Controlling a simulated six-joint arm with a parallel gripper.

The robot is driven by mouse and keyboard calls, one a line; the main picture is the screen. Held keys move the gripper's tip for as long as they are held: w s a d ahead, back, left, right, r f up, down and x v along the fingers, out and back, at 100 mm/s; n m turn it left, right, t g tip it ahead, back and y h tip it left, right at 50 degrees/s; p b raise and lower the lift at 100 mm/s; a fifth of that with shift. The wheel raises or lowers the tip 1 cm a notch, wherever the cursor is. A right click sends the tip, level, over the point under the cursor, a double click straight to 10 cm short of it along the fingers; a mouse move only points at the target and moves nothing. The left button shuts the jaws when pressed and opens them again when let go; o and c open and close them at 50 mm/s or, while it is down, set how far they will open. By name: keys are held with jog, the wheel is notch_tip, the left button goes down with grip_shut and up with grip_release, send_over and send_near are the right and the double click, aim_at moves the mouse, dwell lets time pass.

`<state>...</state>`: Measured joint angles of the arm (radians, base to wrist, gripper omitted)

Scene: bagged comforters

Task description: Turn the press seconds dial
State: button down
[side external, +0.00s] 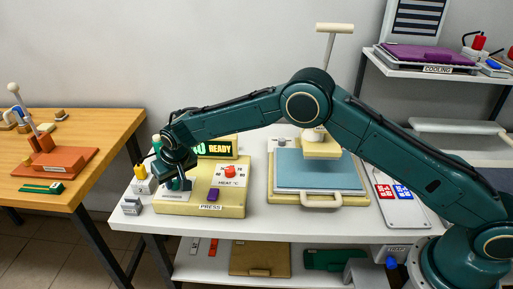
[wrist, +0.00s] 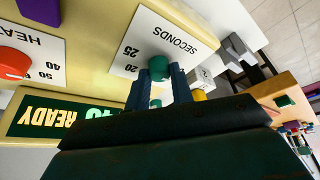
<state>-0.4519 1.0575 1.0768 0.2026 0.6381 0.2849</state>
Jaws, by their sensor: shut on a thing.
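The seconds dial (wrist: 159,68) is a green knob on a white plate marked SECONDS (wrist: 174,40), with 20 and 25 readable beside it. The plate is on the cream press control box (side external: 225,207). My gripper (wrist: 160,84) has a blue finger on each side of the green dial and is shut on it. In the side view my gripper (side external: 178,183) points down at the left part of the box and mostly hides the dial. The dial's pointer and the rest of its scale cannot be made out.
A red heat dial (side external: 230,171) and a purple button (side external: 213,194) are on the same box. A lit READY display (side external: 216,148) stands behind, its number partly hidden. The press (side external: 318,180) is to the right. Small blocks (side external: 140,186) stand close on the left.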

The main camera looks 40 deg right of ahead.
jog(key=c, duration=1.2)
grip_release()
jog(key=shift+r, duration=0.15)
jog(key=v, duration=1.3)
jog(key=shift+s+r, duration=0.2)
